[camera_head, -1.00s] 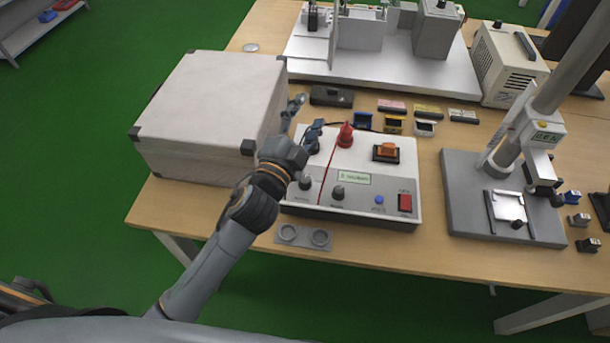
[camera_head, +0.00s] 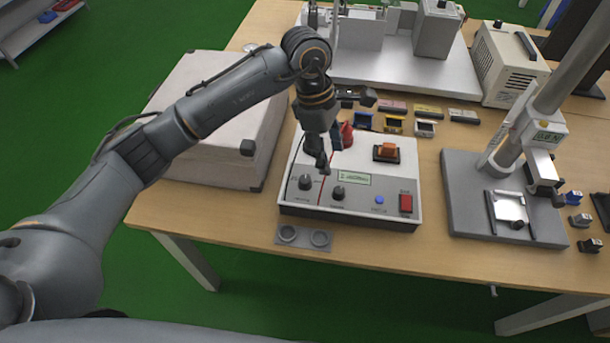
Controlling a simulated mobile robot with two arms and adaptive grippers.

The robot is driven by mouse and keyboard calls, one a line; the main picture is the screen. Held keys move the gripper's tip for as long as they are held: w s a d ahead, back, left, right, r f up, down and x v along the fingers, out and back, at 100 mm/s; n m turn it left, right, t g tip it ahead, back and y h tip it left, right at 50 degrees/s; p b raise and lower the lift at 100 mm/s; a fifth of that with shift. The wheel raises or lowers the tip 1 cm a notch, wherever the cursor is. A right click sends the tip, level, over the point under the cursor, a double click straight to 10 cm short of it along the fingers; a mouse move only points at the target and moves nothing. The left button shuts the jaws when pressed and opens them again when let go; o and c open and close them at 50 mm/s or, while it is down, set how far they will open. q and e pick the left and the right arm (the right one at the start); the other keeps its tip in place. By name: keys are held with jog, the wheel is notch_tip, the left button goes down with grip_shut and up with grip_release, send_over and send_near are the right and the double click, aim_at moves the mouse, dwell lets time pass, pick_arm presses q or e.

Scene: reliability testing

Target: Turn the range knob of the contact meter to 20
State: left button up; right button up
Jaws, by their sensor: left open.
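The contact meter (camera_head: 372,180) is a white box with a grey front panel on the wooden table. Two dark knobs sit on its panel, a left knob (camera_head: 306,183) and a middle knob (camera_head: 338,193). Their lettering and pointer positions are too small to read, so I cannot tell which is the range knob. My left gripper (camera_head: 321,164) points down over the meter's left part, just above and behind the two knobs. It is open and holds nothing that I can see. The arm hides part of the meter's top left. My right gripper is not in view.
On the meter are a red plug (camera_head: 346,135), an orange switch (camera_head: 387,150), a blue button (camera_head: 379,200) and a red switch (camera_head: 405,203). A pale case (camera_head: 200,150) stands left, a gauge stand (camera_head: 470,215) right. A grey two-hole plate (camera_head: 303,238) lies in front.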

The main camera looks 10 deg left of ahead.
aim_at(305, 179)
pick_arm(q)
jog(key=w+a+r+y, duration=0.1)
jog(key=w+a+y, duration=0.15)
jog(key=a, duration=0.35)
jog(key=f+p, duration=0.1)
jog(key=f, duration=0.3)
jog(key=f+p, duration=0.1)
jog(key=f, duration=0.8)
jog(key=shift+s+d+f+p, duration=0.2)
jog(key=shift+s+d+p, duration=0.05)
jog(key=shift+s+p, duration=0.15)
grip_shut()
